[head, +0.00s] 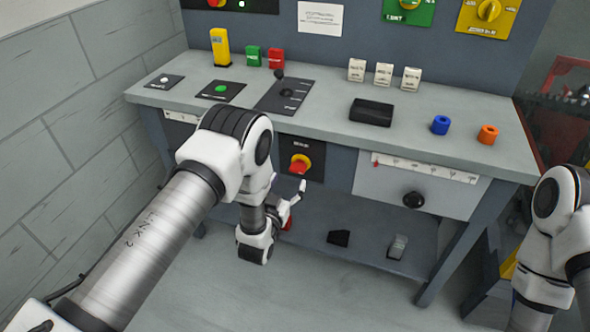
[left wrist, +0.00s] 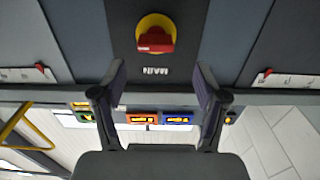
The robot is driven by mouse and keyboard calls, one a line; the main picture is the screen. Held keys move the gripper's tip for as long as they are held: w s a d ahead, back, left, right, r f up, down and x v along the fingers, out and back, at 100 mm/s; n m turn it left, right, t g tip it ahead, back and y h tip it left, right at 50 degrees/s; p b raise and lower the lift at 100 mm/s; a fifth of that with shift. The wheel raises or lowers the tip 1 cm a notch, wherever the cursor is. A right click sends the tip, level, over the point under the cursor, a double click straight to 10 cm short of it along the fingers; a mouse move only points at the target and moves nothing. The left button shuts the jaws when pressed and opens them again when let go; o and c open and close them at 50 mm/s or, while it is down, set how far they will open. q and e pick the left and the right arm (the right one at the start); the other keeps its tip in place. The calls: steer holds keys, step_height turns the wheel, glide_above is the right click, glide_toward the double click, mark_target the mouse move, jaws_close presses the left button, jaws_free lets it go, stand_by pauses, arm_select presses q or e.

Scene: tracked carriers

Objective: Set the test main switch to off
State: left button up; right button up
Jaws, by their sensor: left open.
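The main switch (head: 300,164) is a red handle on a round yellow base, set on a dark plate in the bench front below the top. In the left wrist view the switch (left wrist: 155,36) appears upside down, with the word MAIN beside it and its red handle lying roughly crosswise. Whether its label also says test cannot be read. My left gripper (head: 296,205) is open and empty, just below and in front of the switch. Its two fingers (left wrist: 157,72) stand apart, either side of the switch's line, not touching it. My right gripper is out of view.
A drawer (head: 375,190) with a black knob is right of the switch. A lower shelf (head: 365,225) holds small items.

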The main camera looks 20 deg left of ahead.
mark_target(296, 171)
arm_select(q)
steer(key=w, duration=0.6)
steer(key=shift+d+f, duration=0.2)
steer(key=shift+w+d, duration=0.1)
steer(key=shift+w, duration=0.2)
steer(key=shift+d+r, duration=0.15)
steer(key=c, duration=1.2)
steer(key=shift+o, duration=0.2)
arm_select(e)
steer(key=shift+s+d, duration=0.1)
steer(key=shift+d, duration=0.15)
